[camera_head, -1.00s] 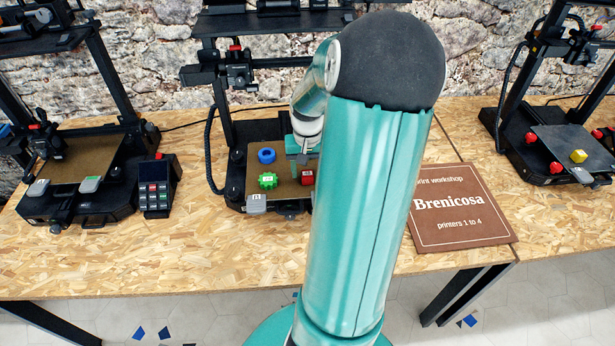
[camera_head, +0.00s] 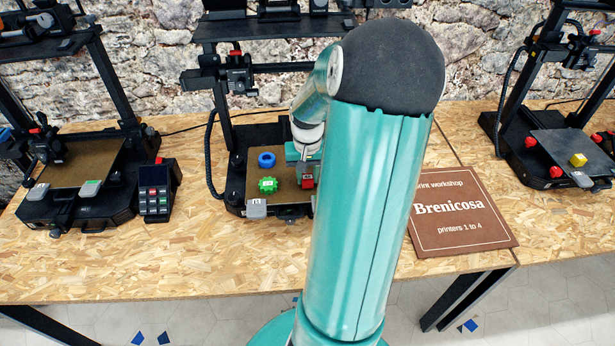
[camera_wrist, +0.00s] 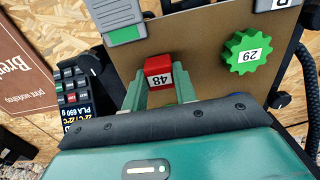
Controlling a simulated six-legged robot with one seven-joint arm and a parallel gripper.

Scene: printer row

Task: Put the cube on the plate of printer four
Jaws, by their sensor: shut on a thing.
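A red cube (camera_wrist: 158,72) with the number 48 on a white label is between the two fingers of my gripper (camera_wrist: 160,86) in the wrist view. My gripper is shut on it. In the head view the cube (camera_head: 307,181) shows small beside my arm, over the front right of the middle printer's brown plate (camera_head: 290,195). I cannot tell whether it touches the plate. No number that marks printer four is readable.
A green gear (camera_head: 268,185) labelled 29 and a blue ring (camera_head: 266,159) lie on the middle plate. The left printer's plate (camera_head: 80,160) looks bare. A brown sign (camera_head: 460,212) lies between the middle and right printers.

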